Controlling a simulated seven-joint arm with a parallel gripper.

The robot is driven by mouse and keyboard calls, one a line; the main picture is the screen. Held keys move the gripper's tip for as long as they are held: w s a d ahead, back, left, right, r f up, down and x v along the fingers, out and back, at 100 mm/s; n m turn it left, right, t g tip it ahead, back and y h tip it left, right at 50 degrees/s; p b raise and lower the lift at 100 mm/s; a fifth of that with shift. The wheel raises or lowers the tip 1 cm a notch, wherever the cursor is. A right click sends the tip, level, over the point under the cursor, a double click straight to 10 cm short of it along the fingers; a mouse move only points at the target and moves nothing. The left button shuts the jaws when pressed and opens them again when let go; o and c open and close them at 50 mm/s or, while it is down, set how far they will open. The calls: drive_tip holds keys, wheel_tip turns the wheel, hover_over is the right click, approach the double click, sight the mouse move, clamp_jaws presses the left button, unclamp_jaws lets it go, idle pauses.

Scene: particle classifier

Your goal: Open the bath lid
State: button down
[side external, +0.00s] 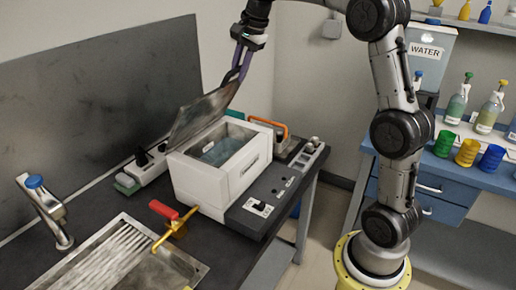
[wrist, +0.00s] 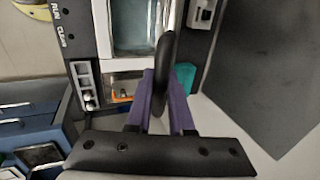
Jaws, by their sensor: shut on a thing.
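The bath (side external: 232,178) is a white box on the dark counter, with bluish liquid inside. Its grey lid (side external: 203,113) is raised and steeply tilted at the back left edge, so the opening is uncovered. My gripper (side external: 234,80) has purple fingers and is at the lid's upper edge. In the wrist view my gripper (wrist: 161,76) is closed around a black lid handle (wrist: 164,52). The lid shows nearly edge-on there, and part of the bath opening (wrist: 135,25) is visible beyond the fingers. The fingertip contact is small in the side view.
A black control panel (side external: 262,207) lies in front of the bath. A red-handled yellow valve (side external: 170,222) stands beside the sink (side external: 120,255). An orange-handled item (side external: 270,125) is behind the bath. A dark wall board (side external: 100,90) rises at left. A blue bench (side external: 440,185) holds bottles at right.

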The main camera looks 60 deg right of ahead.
drive_tip(key=shift+w+r+t, duration=0.15)
drive_tip(key=shift+w+r, duration=0.25)
drive_tip(key=shift+w, duration=0.4)
drive_tip(key=shift+w+r+t, duration=0.15)
drive_tip(key=shift+w+r, duration=0.25)
drive_tip(key=shift+w, duration=0.35)
drive_tip(key=shift+w+r+t, duration=0.15)
drive_tip(key=shift+w+r, duration=0.15)
drive_tip(key=shift+w, duration=0.5)
drive_tip(key=shift+w+r+t, duration=0.15)
drive_tip(key=shift+w+r, duration=0.1)
drive_tip(key=shift+w, duration=0.55)
drive_tip(key=shift+w+r+t, duration=0.15)
drive_tip(key=shift+w, duration=0.7)
drive_tip(key=shift+w+r+t, duration=0.15)
drive_tip(key=shift+w, duration=0.7)
